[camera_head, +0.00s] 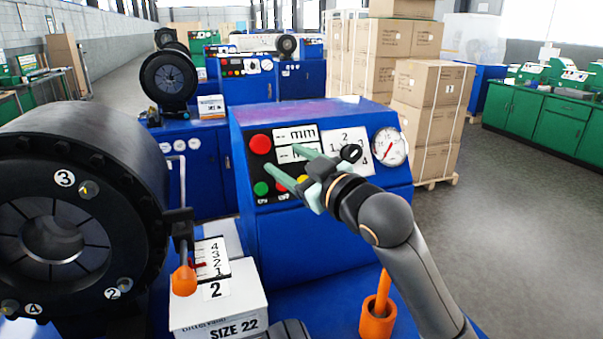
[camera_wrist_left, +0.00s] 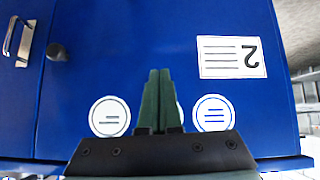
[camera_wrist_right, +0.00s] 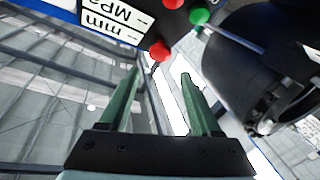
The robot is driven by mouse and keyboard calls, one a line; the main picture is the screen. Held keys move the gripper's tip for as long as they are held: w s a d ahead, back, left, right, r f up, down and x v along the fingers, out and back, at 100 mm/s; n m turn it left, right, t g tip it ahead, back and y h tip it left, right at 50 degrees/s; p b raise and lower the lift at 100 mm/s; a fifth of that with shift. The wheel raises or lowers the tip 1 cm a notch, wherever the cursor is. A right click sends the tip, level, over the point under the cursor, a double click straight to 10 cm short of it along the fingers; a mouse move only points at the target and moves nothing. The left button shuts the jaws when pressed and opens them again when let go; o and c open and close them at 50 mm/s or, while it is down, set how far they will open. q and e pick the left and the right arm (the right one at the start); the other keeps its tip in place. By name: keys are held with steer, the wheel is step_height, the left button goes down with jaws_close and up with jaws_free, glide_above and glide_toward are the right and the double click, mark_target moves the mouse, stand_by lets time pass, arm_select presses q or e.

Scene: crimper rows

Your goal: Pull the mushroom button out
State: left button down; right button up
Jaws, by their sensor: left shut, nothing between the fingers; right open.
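The red mushroom button (camera_head: 260,144) is at the top left of the black control panel on the blue cabinet, beside the mm display. It also shows in the right wrist view (camera_wrist_right: 160,50), ahead of the fingertips. My right gripper (camera_head: 281,156) is open and empty in front of the panel; in the head view its green fingers reach left toward the button, with a gap between them and it. My left gripper (camera_wrist_left: 159,72) is shut and empty, facing a blue cabinet front with round labels; it is not clearly visible in the head view.
A green button (camera_head: 261,188) and a gauge (camera_head: 390,146) share the panel. The large black crimper head (camera_head: 130,140) stands at left, with an orange-knobbed lever (camera_head: 184,280). A white SIZE 22 box (camera_head: 220,310) and an orange holder (camera_head: 377,320) stand in front.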

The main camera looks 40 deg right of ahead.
steer(key=shift+s, duration=1.85)
